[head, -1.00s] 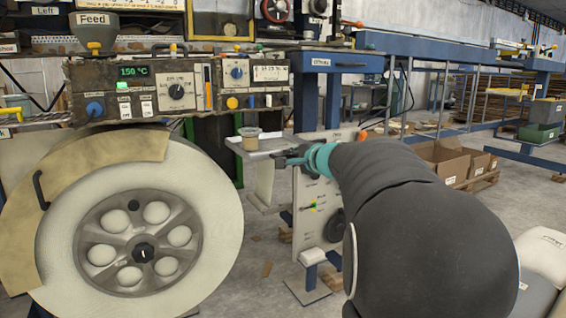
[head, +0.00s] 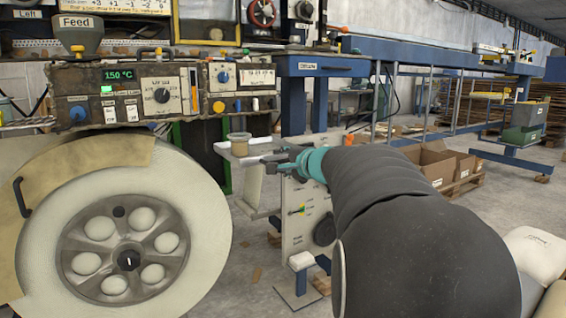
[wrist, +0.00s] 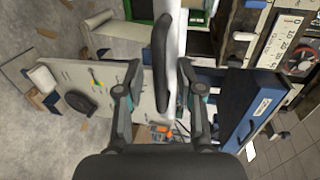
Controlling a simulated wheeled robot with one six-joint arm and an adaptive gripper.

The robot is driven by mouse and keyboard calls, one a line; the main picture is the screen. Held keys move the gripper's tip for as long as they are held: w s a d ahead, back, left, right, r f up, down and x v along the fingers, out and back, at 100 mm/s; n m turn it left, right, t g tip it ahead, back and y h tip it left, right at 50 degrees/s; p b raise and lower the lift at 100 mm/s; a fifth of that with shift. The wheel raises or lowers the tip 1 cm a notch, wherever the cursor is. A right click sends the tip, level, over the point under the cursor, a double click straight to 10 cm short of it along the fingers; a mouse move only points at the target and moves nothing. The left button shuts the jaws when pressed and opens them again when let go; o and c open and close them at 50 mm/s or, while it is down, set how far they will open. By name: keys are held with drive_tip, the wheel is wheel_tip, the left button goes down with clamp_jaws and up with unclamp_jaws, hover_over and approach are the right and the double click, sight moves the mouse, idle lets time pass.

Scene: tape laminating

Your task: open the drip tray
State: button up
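A pale tray (head: 264,148) juts out beside the machine in the head view; I take it for the drip tray. In the wrist view, a curved black handle (wrist: 161,66) stands along a white edge (wrist: 179,50), which seems to be the tray's. My gripper (head: 268,160) is at the tray's right side in the head view. In the wrist view my gripper (wrist: 158,80) is open, with one finger on each side of the handle. No firm contact shows. The handle is hidden or too small to tell in the head view.
A pale panel (head: 305,212) with a black knob is just below my gripper. A large white reel (head: 190,215) and the control box (head: 135,82) are on the left, a blue bench (head: 327,66) behind. Open floor (head: 225,285) lies in front.

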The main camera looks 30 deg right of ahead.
drive_tip(key=v, duration=1.2)
drive_tip(key=shift+a, duration=0.15)
drive_tip(key=s+a+f+n+g+y+p, duration=0.1)
drive_tip(key=s+a+f+n+g+p, duration=0.15)
drive_tip(key=a, duration=0.35)
drive_tip(key=s+a+f+n+g+y+p, duration=0.1)
drive_tip(key=s+a+f+n+g, duration=0.15)
drive_tip(key=a, duration=0.45)
drive_tip(key=s+a+f+n+g+y+p, duration=0.1)
drive_tip(key=s+a+n, duration=0.1)
drive_tip(key=a+n, duration=0.3)
drive_tip(key=s+a+f+n+g+h+p, duration=0.1)
drive_tip(key=s+a+f+n+g+p, duration=0.1)
drive_tip(key=s, duration=0.5)
drive_tip(key=s+a+f+n+g+h+p, duration=0.2)
drive_tip(key=s+a+f+n, duration=0.1)
drive_tip(key=s+f+n, duration=0.2)
drive_tip(key=s+f, duration=0.2)
drive_tip(key=shift+s+a+n+h, duration=0.25)
drive_tip(key=shift+s+n+h, duration=0.05)
drive_tip(key=shift+s, duration=0.05)
